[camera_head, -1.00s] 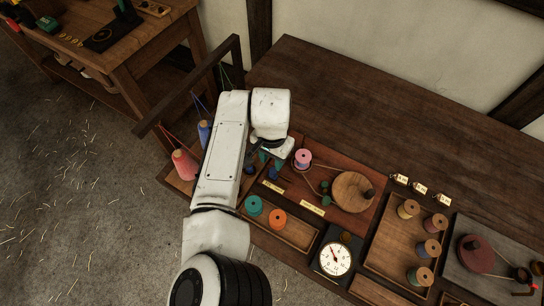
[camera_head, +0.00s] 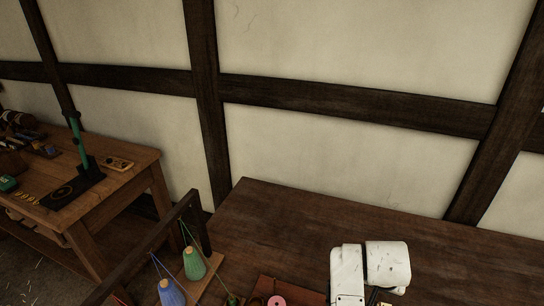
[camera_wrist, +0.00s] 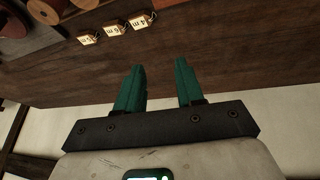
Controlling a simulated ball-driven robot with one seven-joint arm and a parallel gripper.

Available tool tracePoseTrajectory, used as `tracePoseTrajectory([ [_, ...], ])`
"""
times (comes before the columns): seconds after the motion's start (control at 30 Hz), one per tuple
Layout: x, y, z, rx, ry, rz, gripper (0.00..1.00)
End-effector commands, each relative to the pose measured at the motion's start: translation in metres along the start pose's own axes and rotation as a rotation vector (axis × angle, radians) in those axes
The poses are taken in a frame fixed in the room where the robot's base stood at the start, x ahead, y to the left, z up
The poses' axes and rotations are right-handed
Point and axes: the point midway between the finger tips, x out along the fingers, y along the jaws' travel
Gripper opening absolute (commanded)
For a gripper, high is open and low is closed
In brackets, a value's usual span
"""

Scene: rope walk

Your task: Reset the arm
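My gripper (camera_wrist: 157,92) shows in the wrist view with its two green fingers apart and nothing between them. It is above the bare dark wooden bench top (camera_wrist: 220,75). In the head view my white arm shows at the lower right, over the bench (camera_head: 285,225), and the fingers are out of sight there.
A dark rack with yarn cones, one green (camera_head: 194,264) and one blue (camera_head: 171,292), stands at the bench's left end. A pink spool (camera_head: 276,301) shows at the bottom edge. Small number tags (camera_wrist: 115,29) lie on the bench. A side table (camera_head: 130,185) stands left. A timbered wall (camera_head: 350,150) is behind.

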Motion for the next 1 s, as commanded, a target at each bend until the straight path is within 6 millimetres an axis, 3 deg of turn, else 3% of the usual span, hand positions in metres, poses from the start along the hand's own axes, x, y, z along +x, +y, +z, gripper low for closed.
tracePoseTrajectory([
  [0.03,-0.001,0.03,-0.002,-0.017,0.035,0.016,0.37],
  [0.1,-0.004,0.058,0.001,-0.055,0.069,0.018,0.37],
  [0.17,-0.008,0.077,0.008,-0.093,0.09,0.012,0.37],
  [0.3,-0.018,0.107,0.043,-0.194,0.109,-0.027,0.37],
  [0.47,-0.033,0.116,0.094,-0.294,0.093,-0.11,0.37],
  [0.77,-0.071,0.103,0.182,-0.396,0.041,-0.3,0.37],
  [0.83,-0.045,0.11,0.207,-0.398,-0.022,-0.28,0.37],
  [1.0,-0.014,0.13,0.26,-0.394,-0.168,-0.235,0.37],
])
